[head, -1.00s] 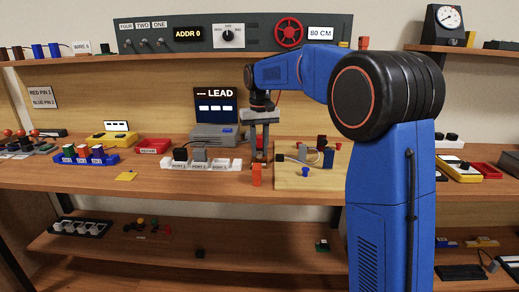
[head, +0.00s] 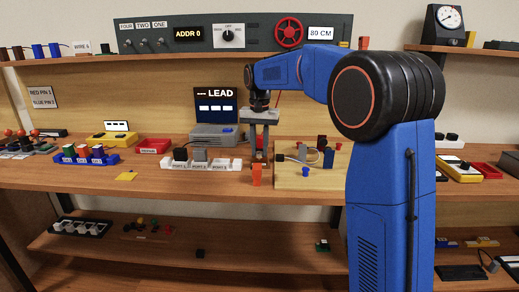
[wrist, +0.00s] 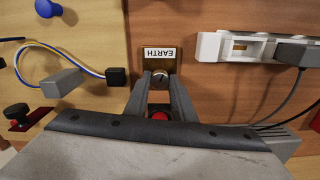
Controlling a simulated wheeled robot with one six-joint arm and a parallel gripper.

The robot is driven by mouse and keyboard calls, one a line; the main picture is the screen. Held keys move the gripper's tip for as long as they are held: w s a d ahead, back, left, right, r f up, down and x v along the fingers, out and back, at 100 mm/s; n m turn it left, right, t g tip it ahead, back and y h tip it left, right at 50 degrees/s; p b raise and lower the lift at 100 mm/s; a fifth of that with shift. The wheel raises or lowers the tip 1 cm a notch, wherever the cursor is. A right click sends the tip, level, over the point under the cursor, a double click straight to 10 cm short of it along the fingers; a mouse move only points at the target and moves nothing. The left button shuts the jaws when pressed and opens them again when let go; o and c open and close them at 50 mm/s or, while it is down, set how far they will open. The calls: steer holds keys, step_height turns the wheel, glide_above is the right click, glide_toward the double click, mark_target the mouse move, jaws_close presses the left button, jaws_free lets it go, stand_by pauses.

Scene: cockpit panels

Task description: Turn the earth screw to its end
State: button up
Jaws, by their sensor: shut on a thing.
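The earth screw (wrist: 160,75) is a small round metal head with a slot, just below the white EARTH label (wrist: 159,54) in the wrist view. My gripper (wrist: 161,78) has its two grey fingers on either side of the screw head and is shut on it. In the head view my gripper (head: 258,158) points straight down at the table, between the port strip and the light wooden board. There its fingers hide the screw. A red thing (wrist: 160,116) shows between the fingers, nearer the palm in the wrist view.
A white port strip (head: 200,165) with plugs and cables stands close on the left. The wooden board (head: 290,181) with several small parts lies on the right. An orange block (head: 256,175) stands in front of my gripper. A LEAD display (head: 215,106) stands behind.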

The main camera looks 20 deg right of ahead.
mark_target(259, 152)
jaws_close()
steer(key=o, duration=1.1)
jaws_free()
steer(key=shift+c, duration=0.2)
step_height(259, 152, up, 17)
steer(key=shift+r, duration=0.2)
